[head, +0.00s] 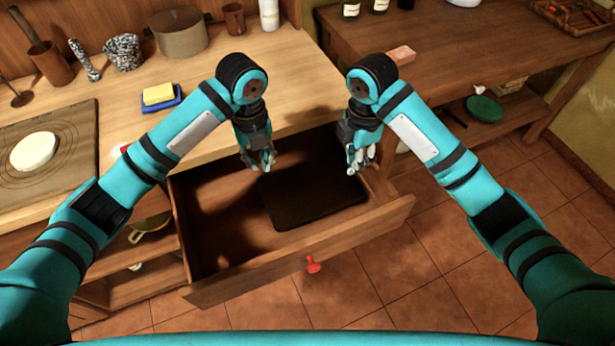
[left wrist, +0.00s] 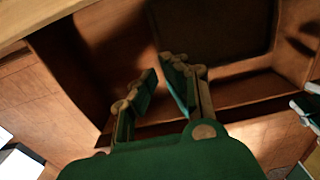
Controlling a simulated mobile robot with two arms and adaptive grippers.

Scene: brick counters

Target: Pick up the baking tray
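The baking tray (head: 312,200) is dark, flat and rectangular. It lies in the right part of the open wooden drawer (head: 262,272). It also shows at the top of the left wrist view (left wrist: 215,30). My left gripper (head: 262,166) is above the drawer, near the tray's far left corner. Its fingers are apart with nothing between them, as the left wrist view shows (left wrist: 160,68). My right gripper (head: 359,166) is near the tray's far right side, by the drawer's right wall. Its fingers look parted and empty. I see no clear contact with the tray.
The wooden counter (head: 290,95) behind holds a yellow sponge (head: 158,94) on a blue dish and a pot (head: 180,35). A pinkish block (head: 401,55) lies on the right counter. The drawer's left part is bare.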

